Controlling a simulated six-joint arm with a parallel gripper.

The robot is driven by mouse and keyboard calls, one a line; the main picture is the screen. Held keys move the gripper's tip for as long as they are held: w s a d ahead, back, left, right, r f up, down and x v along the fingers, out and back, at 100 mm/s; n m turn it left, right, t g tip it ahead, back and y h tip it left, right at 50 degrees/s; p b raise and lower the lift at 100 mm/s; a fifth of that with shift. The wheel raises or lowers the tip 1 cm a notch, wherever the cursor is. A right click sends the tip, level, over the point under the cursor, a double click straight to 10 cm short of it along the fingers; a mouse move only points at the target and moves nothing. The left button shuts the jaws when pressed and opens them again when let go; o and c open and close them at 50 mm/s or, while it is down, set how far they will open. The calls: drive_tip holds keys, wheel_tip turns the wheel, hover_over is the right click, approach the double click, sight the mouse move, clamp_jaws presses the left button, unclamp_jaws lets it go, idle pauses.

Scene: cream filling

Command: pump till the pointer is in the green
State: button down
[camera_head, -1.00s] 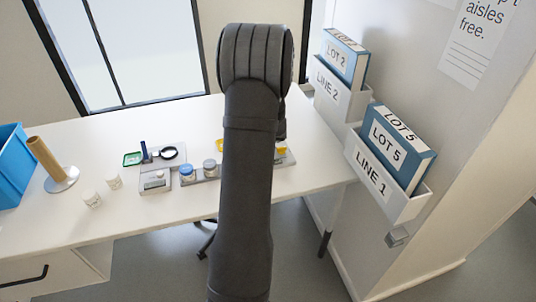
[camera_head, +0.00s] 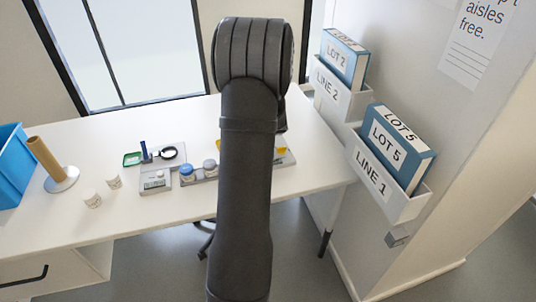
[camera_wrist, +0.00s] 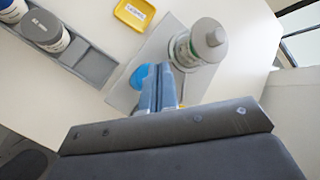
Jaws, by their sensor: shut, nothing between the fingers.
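My gripper (camera_wrist: 158,90) shows in the wrist view, shut with its fingers together and empty. Just left of the fingertips and partly behind them is a round blue part (camera_wrist: 139,75) on a light grey plate. To the right of the fingertips stands a white container with a grey top (camera_wrist: 207,40) and a green band on its label; I cannot tell whether it is the pump. No gauge pointer or green zone can be made out in either view. In the head view my arm hides the gripper and most of this spot.
A yellow labelled tray (camera_wrist: 134,12) lies beyond the plate. A grey rack (camera_wrist: 90,65) with lidded jars is at left. On the white table (camera_head: 130,225) are white cups (camera_head: 92,198), a brown post (camera_head: 46,160) and a blue bin (camera_head: 10,165). Wall holders (camera_head: 400,205) stand right.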

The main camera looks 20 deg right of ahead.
drive_tip(key=shift+r, duration=0.2)
drive_tip(key=shift+r, duration=2.9)
idle(0.6)
drive_tip(key=shift+f, duration=3.05)
drive_tip(key=shift+f, duration=0.4)
drive_tip(key=shift+f, duration=0.3)
idle(0.5)
